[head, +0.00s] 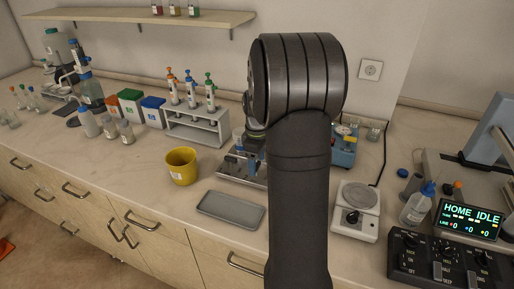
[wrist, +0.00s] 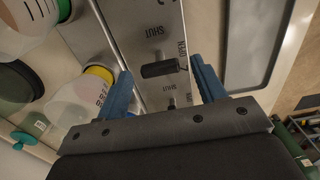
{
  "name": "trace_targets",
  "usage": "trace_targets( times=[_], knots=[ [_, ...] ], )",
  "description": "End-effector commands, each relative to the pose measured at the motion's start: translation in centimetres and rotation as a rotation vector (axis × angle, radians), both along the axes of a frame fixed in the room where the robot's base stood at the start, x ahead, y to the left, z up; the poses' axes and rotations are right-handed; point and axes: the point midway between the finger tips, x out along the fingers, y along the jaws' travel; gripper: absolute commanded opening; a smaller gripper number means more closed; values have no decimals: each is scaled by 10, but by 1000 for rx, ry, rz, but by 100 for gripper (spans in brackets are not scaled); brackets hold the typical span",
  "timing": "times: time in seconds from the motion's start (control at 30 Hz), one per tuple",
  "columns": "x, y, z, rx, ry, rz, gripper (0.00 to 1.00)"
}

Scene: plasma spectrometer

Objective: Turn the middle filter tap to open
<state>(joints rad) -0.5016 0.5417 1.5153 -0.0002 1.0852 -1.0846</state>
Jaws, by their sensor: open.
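In the wrist view my gripper (wrist: 161,66) is open, with one blue finger on each side of a black tap handle (wrist: 164,69). The handle lies crosswise in the picture, with a gap to each finger. It sits on a grey metal panel (wrist: 133,22) with sideways "SHUT" lettering. A second dark tap (wrist: 171,103) shows lower, between the fingers' bases. Which one is the middle tap cannot be told for sure. In the head view the filter unit (head: 237,176) is partly hidden behind my arm, and the taps cannot be made out.
Bottles, one with a yellow cap (wrist: 99,73), stand close to the left finger in the wrist view. A grey tray (head: 231,208) lies in front of the unit. A yellow cup (head: 181,166) stands left, a pipette rack (head: 200,128) behind and a white stirrer (head: 356,211) right.

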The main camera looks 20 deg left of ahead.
Motion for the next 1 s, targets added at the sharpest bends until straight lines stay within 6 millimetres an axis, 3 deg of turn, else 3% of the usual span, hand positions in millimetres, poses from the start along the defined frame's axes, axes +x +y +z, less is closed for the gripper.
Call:
trace_targets(
  times=[0.17, 0.6, 0.8, 1.0],
  knots=[
    [1, 0, 27, 3, -5, 0, 64],
    [1, 0, 132, 2, -5, 0, 64],
    [0, 0, 161, 1, -2, 0, 64],
    [0, 0, 171, 0, -1, 0, 64]
  ],
)
